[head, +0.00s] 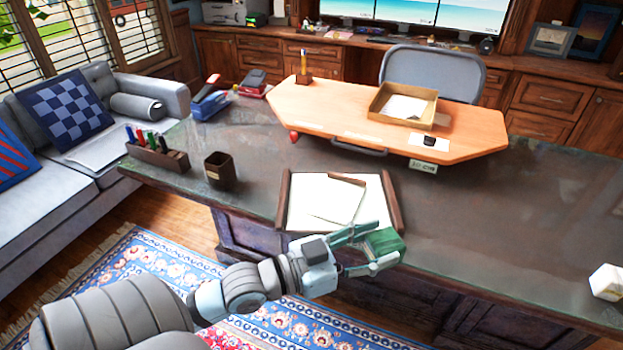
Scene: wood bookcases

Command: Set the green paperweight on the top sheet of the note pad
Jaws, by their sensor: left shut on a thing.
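My left gripper (376,248) reaches in from the lower left and is shut on the green paperweight (385,242), a green block partly covered by the fingers. It holds it at the near edge of the dark desk, just to the lower right of the note pad. The note pad (338,201) looks like a pale sheet stack with a brown top edge. It lies tilted on a white desk pad (302,203) with brown side bars. The paperweight and the pad's sheet appear apart. My right gripper is not in view.
A brown cup (220,171) and a pen holder (158,154) stand to the left. An orange-topped board (320,100) with an open box (376,103) is behind. A white block (607,282) is at the far right. The dark desk's right part (510,220) is clear.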

